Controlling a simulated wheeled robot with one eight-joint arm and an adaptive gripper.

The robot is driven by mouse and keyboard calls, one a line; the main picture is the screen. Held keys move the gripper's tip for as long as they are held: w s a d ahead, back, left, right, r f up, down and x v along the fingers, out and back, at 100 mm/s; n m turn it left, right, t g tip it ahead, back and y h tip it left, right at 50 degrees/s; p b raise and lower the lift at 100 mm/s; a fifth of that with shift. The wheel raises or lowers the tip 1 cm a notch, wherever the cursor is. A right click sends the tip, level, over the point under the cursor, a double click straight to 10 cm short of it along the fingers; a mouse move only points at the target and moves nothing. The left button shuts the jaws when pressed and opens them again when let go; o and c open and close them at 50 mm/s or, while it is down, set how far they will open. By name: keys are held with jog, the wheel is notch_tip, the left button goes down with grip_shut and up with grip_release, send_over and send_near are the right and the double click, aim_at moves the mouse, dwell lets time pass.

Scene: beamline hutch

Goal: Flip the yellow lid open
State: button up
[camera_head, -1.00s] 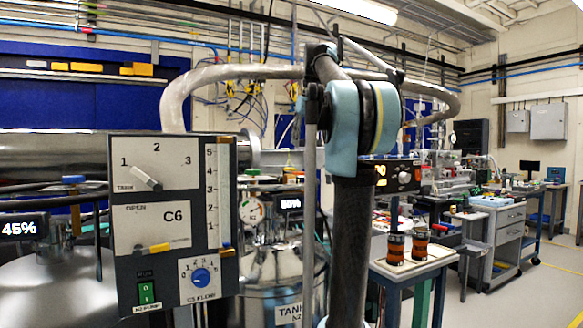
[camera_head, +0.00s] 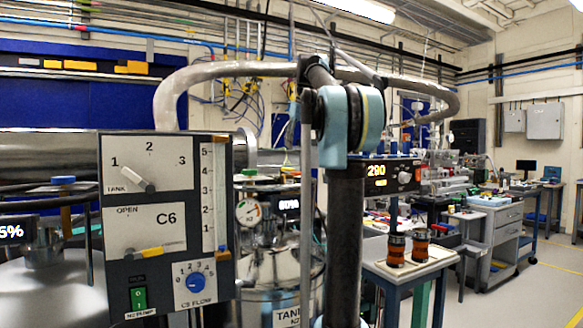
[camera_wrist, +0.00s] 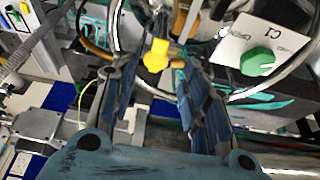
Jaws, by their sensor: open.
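In the wrist view a small bright yellow part (camera_wrist: 157,55) lies just beyond and between my fingertips. It looks like a flap or handle; I cannot tell whether it is the lid or whether it is shut. My gripper (camera_wrist: 158,78) is open, with one blue-grey finger on each side and nothing between them. I cannot tell whether a finger touches the yellow part. In the head view my arm stands in the middle and my gripper does not show.
A white plate marked C1 with a green knob (camera_wrist: 257,61) is right of the fingers, near a curved metal ring. In the head view a C6 control panel (camera_head: 168,210) stands at left. A workbench (camera_head: 408,275) with two orange-black cylinders is at right. Floor farther right is clear.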

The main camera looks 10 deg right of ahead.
aim_at(288, 169)
jog(key=x, duration=0.9)
jog(key=shift+w+f, duration=0.15)
jog(key=shift+f, duration=0.2)
grip_shut()
